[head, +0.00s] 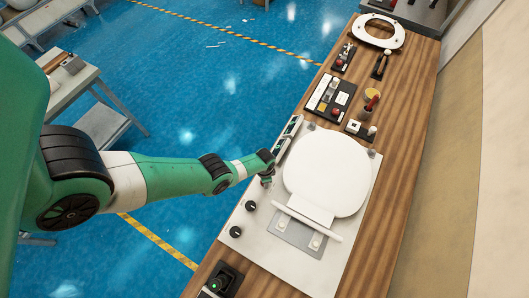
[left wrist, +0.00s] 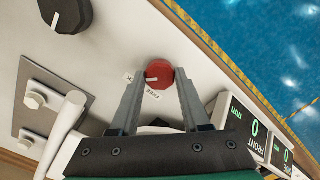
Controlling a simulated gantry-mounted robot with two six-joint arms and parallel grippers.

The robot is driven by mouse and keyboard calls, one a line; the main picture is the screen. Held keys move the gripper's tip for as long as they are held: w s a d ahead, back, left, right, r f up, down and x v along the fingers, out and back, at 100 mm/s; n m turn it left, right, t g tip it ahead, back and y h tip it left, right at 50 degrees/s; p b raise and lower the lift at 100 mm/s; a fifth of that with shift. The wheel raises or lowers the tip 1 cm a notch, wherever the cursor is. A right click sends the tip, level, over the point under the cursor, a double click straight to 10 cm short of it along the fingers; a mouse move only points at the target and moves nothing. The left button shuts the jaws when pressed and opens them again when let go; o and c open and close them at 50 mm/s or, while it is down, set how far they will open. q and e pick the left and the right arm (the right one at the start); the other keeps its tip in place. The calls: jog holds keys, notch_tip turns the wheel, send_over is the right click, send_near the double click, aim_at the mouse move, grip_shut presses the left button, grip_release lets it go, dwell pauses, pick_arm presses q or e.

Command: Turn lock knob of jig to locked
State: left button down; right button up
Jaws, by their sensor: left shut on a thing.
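The jig is a white plate (head: 262,241) on the wooden bench, with a white toilet lid (head: 325,172) lying on it. The red lock knob (left wrist: 160,72) stands on the plate in the left wrist view. The word FREE (left wrist: 153,95) is printed below it, and a partly hidden label ending in K (left wrist: 128,77) is to its left. A white mark on the knob's left side points roughly toward that K label. My left gripper (left wrist: 158,76) is shut on the knob, one finger on each side. In the head view the gripper (head: 267,178) hides the knob. My right gripper is not in view.
Two black knobs (head: 251,206) (head: 236,231) sit on the plate's left edge. Digital readouts (left wrist: 255,130) stand close to my left gripper. Trays of small parts (head: 330,98) and a toilet seat (head: 378,31) lie farther back. Blue floor is open left of the bench.

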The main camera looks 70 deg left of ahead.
pick_arm(q)
jog(key=shift+c, duration=1.9)
grip_release()
